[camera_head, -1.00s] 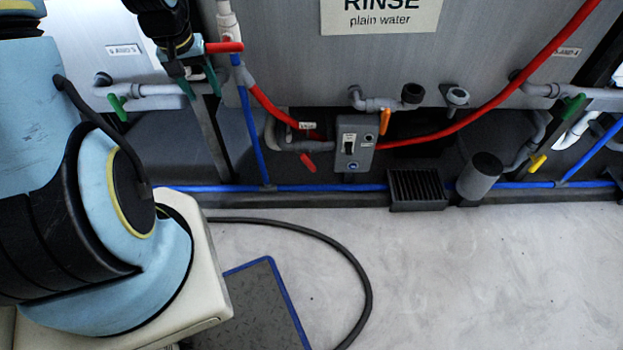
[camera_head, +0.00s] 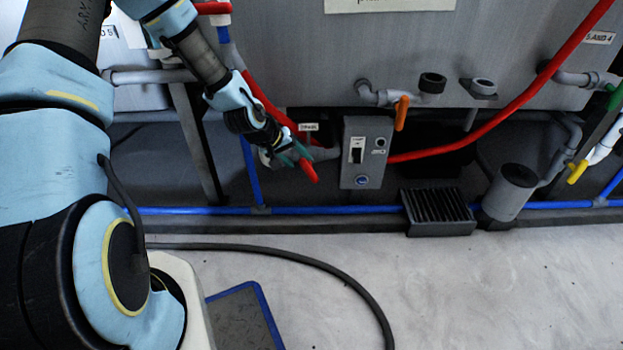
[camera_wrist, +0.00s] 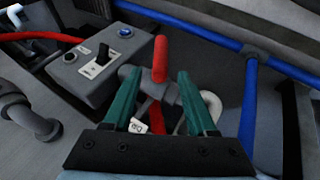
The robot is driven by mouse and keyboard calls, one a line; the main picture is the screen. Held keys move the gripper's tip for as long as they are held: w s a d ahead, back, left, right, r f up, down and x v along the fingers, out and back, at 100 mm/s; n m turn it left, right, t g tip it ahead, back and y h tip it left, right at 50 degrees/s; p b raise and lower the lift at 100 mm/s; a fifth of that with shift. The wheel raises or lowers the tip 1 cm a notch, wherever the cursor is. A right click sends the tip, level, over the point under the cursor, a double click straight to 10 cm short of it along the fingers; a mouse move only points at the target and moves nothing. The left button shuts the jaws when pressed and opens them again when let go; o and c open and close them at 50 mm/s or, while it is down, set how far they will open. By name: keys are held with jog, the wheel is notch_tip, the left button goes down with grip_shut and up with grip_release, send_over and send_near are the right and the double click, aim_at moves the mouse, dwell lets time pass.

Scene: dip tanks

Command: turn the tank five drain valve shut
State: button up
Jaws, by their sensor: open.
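The drain valve has a red lever handle (camera_head: 308,170) and sits on a grey pipe low under the grey tank, beside a small white tag (camera_head: 309,127). No tank number is readable at this valve. My gripper (camera_head: 293,155) is right at the handle in the head view. In the wrist view, the red handle (camera_wrist: 160,58) stands between the two green fingers of my gripper (camera_wrist: 155,78), with a gap on each side. The fingers are open. The valve body is partly hidden behind my gripper in the head view.
A grey switch box (camera_head: 366,152) stands just right of the handle. A blue pipe (camera_head: 251,165) rises on the left. A red hose (camera_head: 450,146) runs behind the box. An orange-handled valve (camera_head: 401,113) is above right. A black grate (camera_head: 437,210) lies lower right.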

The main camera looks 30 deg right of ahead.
aim_at(311, 171)
jog(key=b+x, duration=0.3)
jog(key=x, duration=0.7)
jog(key=shift+a, duration=0.15)
jog(key=shift+c, duration=0.3)
grip_shut()
